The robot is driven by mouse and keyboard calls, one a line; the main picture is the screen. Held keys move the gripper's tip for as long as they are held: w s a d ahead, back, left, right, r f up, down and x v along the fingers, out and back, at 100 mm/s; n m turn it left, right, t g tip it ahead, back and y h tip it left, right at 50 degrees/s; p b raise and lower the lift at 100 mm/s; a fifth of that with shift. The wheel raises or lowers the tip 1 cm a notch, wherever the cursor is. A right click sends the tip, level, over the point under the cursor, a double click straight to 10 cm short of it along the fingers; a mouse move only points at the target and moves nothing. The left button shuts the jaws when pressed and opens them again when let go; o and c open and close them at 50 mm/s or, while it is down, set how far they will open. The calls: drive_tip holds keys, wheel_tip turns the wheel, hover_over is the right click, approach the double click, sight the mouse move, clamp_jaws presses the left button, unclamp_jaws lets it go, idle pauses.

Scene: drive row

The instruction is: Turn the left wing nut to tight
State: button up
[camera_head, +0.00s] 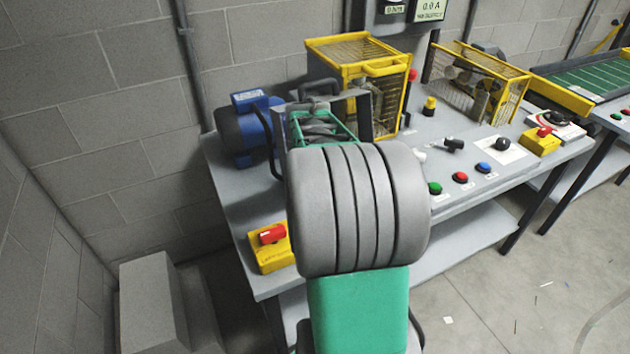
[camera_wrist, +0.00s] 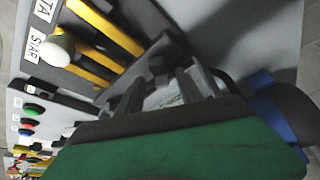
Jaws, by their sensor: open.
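I cannot make out the left wing nut in either view; my own arm covers the middle of the bench in the head view. In the wrist view my gripper (camera_wrist: 168,88) is open, with its dark fingers reaching over the grey bench top. I cannot tell whether anything lies between the fingers. In the head view the gripper is mostly hidden beyond my grey and green arm, near the left yellow mesh guard (camera_head: 345,62) and the blue motor (camera_head: 250,122). The motor's blue body also shows at the right of the wrist view (camera_wrist: 272,112).
A red switch on a yellow box (camera_head: 272,236) sits at the bench's front left corner. Green, red and blue push buttons (camera_head: 460,177) line the front edge. A black lever (camera_head: 453,143) and a second yellow guard (camera_head: 480,80) stand to the right. A block wall is behind.

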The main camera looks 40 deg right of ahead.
drive_tip(key=v, duration=0.6)
drive_tip(key=shift+s, duration=0.1)
